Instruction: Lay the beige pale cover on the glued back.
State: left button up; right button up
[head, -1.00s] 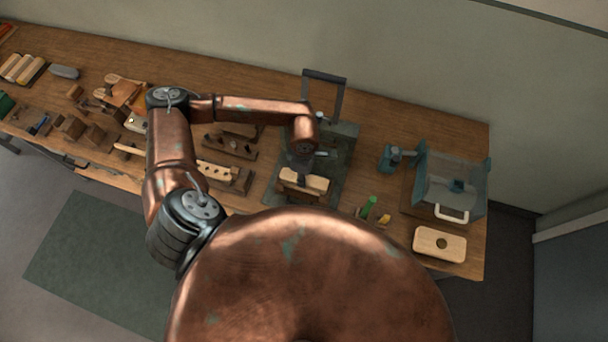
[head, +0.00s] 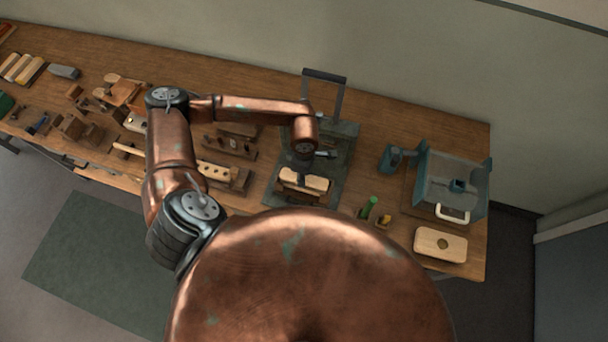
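A pale beige piece (head: 316,183), which looks like the cover, lies across a dark wooden block in the fixture on the bench (head: 336,160). Whether it sits flush on the block cannot be told. My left arm reaches in from the left, and its gripper (head: 304,167) points down just behind and over the pale piece. The fingers are small, dark and mostly hidden by the wrist, so their opening and any contact with the piece are unclear. The glued face is not visible. My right gripper is not in view.
A tall handle frame (head: 324,76) rises behind the fixture. To the right stand a clear-walled box (head: 470,185), a blue-grey device (head: 391,158), a green item (head: 369,207) and a pale block with a hole (head: 427,246). Racks and wooden parts crowd the left.

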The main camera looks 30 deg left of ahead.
pick_arm(q)
jog(key=shift+f+b, duration=0.75)
jog(key=shift+f, duration=0.2)
jog(key=shift+f+b, duration=0.45)
jog(key=shift+b, duration=0.05)
dwell(0.3)
jog(key=o, duration=1.2)
jog(key=shift+o, duration=0.7)
jog(key=shift+o, duration=1.3)
jog(key=shift+r, duration=0.1)
